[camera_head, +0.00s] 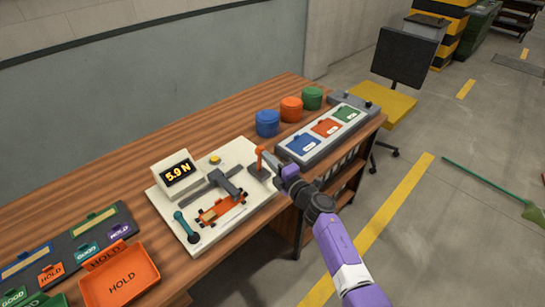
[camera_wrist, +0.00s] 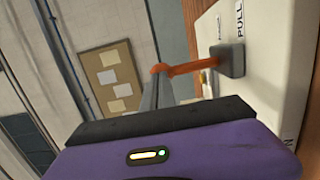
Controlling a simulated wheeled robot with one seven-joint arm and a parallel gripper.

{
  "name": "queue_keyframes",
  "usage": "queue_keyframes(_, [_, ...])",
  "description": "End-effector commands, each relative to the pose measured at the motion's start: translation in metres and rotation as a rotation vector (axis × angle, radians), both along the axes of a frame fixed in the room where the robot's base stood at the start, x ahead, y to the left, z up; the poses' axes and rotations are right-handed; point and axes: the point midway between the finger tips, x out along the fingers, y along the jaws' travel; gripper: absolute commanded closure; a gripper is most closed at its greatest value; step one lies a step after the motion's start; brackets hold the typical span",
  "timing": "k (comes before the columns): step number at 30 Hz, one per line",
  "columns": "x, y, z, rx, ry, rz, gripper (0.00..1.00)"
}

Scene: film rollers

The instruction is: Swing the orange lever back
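The orange lever (camera_head: 259,155) stands up from a dark grey base on the white test panel (camera_head: 236,155), near the panel's right end. In the wrist view the lever (camera_wrist: 192,66) runs from its grey base (camera_wrist: 227,60) to a rounded orange knob. My gripper (camera_head: 271,160) is just right of the lever in the head view. In the wrist view its grey fingertips (camera_wrist: 160,84) are beside or against the knob end. Whether they touch the lever, and how wide the fingers stand, I cannot tell.
The panel also carries a display reading 5.9 N (camera_head: 178,174), a teal-handled lever (camera_head: 187,228) and an orange roller fixture (camera_head: 222,210). Blue, orange and green pots (camera_head: 267,123) stand behind. A tray of coloured bins (camera_head: 326,130) lies right; an orange HOLD tray (camera_head: 120,278) lies front left.

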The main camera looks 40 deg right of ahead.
Motion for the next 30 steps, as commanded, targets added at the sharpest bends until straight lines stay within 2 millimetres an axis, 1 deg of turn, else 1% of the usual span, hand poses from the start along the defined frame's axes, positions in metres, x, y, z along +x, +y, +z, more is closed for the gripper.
queue_keyframes(1, [0.004,0.001,0.005,0.001,0.000,0.002,1.00])
queue_keyframes(5, [0.013,0.001,0.009,0.001,-0.002,0.002,1.00])
queue_keyframes(8, [0.023,0.001,0.012,-0.001,-0.004,0.002,1.00])
queue_keyframes(18, [0.055,0.002,0.015,0.000,-0.003,0.002,1.00])
queue_keyframes(24, [0.067,0.002,0.015,-0.001,-0.002,0.001,1.00])
queue_keyframes(30, [0.073,0.003,0.015,0.000,-0.002,0.001,1.00])
